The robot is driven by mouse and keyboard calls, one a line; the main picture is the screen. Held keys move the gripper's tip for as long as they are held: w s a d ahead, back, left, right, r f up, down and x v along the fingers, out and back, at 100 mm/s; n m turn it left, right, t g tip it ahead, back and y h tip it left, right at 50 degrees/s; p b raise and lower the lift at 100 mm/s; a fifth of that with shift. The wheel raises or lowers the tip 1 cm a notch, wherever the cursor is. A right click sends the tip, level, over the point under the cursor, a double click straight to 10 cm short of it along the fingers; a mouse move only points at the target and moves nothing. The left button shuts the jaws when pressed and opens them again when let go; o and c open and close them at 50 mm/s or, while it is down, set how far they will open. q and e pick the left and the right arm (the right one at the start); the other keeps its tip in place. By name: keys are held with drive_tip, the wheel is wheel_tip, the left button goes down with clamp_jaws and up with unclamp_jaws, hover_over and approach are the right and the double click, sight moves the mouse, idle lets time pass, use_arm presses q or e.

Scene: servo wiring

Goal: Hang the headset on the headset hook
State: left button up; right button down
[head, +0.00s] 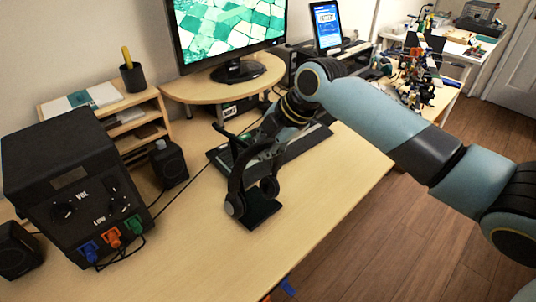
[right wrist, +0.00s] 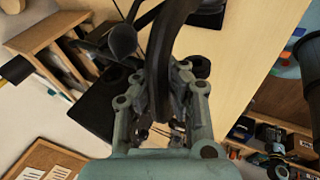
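The black headset (head: 236,186) is in the middle of the desk in the head view, its headband arching up and its ear cups low, close to the black headset hook stand with its flat base (head: 264,212). A dark bar of the stand shows above the headband. Whether the band rests on it I cannot tell. My right gripper (head: 258,152) is at the headband. In the right wrist view the headband (right wrist: 172,40) passes between the fingers of the right gripper (right wrist: 166,78), which look closed on it. My left gripper is not in view.
A keyboard (head: 300,146) lies behind the headset. A large black box with knobs (head: 75,185) and small speakers (head: 169,162) stand to the left. A monitor (head: 228,35) stands on a wooden riser (head: 192,91). The front right of the desk is clear.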

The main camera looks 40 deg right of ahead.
sight(252, 145)
drive_tip(key=shift+w+a+f+b, duration=0.15)
drive_tip(key=shift+w+b, duration=0.65)
drive_tip(key=shift+w, duration=0.4)
drive_tip(key=shift+w+f, duration=0.45)
drive_tip(key=shift+w, duration=0.1)
